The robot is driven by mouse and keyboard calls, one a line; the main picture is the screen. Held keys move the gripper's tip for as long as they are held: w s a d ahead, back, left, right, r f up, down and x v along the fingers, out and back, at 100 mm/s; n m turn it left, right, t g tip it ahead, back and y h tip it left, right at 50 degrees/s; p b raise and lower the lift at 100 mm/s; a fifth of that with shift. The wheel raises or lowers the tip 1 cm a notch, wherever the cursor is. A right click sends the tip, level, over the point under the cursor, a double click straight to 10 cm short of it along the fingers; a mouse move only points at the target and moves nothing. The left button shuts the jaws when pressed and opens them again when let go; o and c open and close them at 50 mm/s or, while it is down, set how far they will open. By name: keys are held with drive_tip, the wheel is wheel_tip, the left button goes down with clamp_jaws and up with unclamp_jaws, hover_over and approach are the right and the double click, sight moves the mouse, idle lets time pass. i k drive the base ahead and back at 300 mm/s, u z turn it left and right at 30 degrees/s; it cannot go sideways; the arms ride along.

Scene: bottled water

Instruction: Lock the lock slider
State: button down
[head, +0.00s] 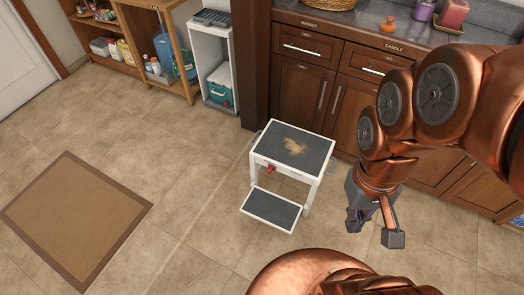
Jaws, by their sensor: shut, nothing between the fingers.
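A white step stool (258,150) with a dark worn top and a lower dark step stands on the tiled floor in the head view. A small red part (271,168) sits on the stool's front frame, under the top edge; it looks like the lock slider, but it is too small to tell its position. My gripper (354,222) hangs to the right of the stool, pointing down, apart from it. It is shut and empty.
Brown cabinets with a dark counter (380,22) stand behind the stool. A white shelf unit (212,60) and a wooden shelf (135,55) stand at the back left. A brown mat (75,215) lies at the left. The floor between mat and stool is clear.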

sight(271, 168)
drive_tip(key=i, duration=0.45)
drive_tip(key=u, duration=1.35)
